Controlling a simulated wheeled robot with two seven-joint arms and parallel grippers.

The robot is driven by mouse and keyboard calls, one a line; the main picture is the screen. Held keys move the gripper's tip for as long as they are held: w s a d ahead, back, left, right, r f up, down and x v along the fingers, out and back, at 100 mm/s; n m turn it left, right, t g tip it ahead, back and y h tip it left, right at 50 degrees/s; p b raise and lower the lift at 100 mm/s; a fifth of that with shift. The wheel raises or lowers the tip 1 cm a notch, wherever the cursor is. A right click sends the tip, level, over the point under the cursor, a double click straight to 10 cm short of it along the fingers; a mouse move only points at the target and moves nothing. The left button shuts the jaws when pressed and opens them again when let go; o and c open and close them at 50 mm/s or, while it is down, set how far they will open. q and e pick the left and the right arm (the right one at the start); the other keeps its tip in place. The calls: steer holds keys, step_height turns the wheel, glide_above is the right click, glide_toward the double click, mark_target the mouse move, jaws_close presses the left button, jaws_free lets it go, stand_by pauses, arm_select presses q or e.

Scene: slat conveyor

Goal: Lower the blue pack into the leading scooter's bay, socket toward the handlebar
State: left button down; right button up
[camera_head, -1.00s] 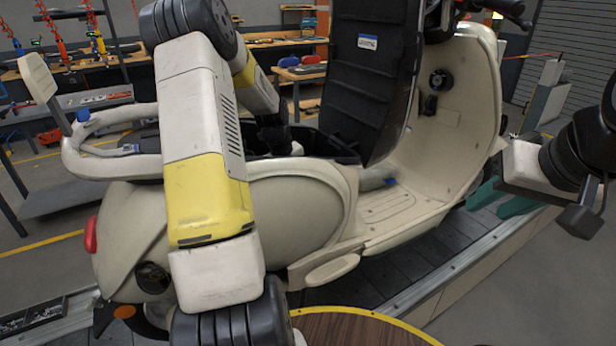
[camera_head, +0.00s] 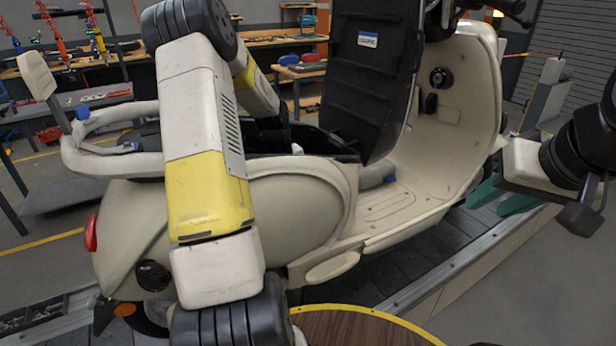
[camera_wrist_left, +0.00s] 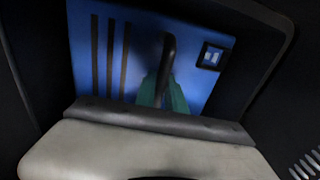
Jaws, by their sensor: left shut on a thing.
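The cream scooter (camera_head: 300,215) stands side-on with its seat (camera_head: 362,85) raised; its footwell and front shield are at the right. The open bay (camera_head: 320,143) is a dark opening below the seat, partly behind my left arm. In the left wrist view the blue pack (camera_wrist_left: 85,50) sits between dark walls, with dark stripes on one side and a small dark square (camera_wrist_left: 212,55) on the other. My left gripper (camera_wrist_left: 163,98) is shut on the pack's black handle (camera_wrist_left: 169,50); the head view hides both. My right gripper (camera_head: 503,197) is open and empty beside the front shield.
The scooter stands on the dark slat conveyor (camera_head: 425,248) with a pale metal edge. A round wooden top (camera_head: 365,328) with a yellow rim is at the bottom. A cream rear rail (camera_head: 110,160) and backrest are at the left. Benches stand behind.

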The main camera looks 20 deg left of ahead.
arm_select(q)
steer(key=shift+f, duration=0.6)
steer(key=c, duration=1.4)
jaws_free()
steer(key=shift+o, duration=0.4)
steer(key=shift+s+f, duration=0.1)
steer(key=shift+f, duration=0.1)
steer(key=r, duration=0.5)
steer(key=s+a+r, duration=0.1)
steer(key=r, duration=0.2)
